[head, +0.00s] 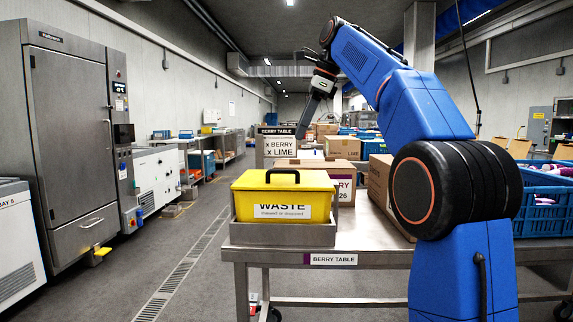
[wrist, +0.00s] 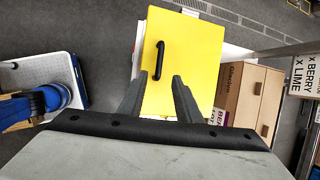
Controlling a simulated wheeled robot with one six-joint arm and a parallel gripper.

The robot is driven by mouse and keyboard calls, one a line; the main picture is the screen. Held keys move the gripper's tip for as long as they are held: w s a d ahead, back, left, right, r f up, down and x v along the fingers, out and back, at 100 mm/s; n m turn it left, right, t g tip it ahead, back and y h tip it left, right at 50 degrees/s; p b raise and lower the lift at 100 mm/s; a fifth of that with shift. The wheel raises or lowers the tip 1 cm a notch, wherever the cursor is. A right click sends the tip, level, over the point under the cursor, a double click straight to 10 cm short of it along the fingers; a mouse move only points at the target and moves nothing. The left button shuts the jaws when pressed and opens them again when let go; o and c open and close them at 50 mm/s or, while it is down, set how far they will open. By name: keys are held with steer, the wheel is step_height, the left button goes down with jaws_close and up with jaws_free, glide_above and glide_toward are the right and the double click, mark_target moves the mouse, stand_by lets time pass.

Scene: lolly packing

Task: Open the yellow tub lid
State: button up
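The yellow tub (head: 245,208) sits in a grey metal tray (head: 262,234) at the left end of the steel table, with a label reading "WASTE" on its front. Its yellow lid (head: 262,182) is on and looks closed, with a black arched handle (head: 283,172) on top. The wrist view shows the lid (wrist: 195,60) from above with its handle (wrist: 160,60). My gripper (head: 304,130) is above and behind the tub in the head view, pointing down. In the wrist view my gripper (wrist: 156,80) has its fingers apart with nothing between them, short of the handle.
Cardboard boxes (head: 343,182) stand behind and right of the tub. A sign reading "x BERRY x LIME" (head: 294,149) rises behind it. Blue crates (head: 543,210) are at the right. A floor aisle (head: 185,255) is clear left of the table.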

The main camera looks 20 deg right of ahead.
mark_target(287, 171)
steer(key=x, duration=1.2)
steer(key=shift+c, duration=0.3)
jaws_close()
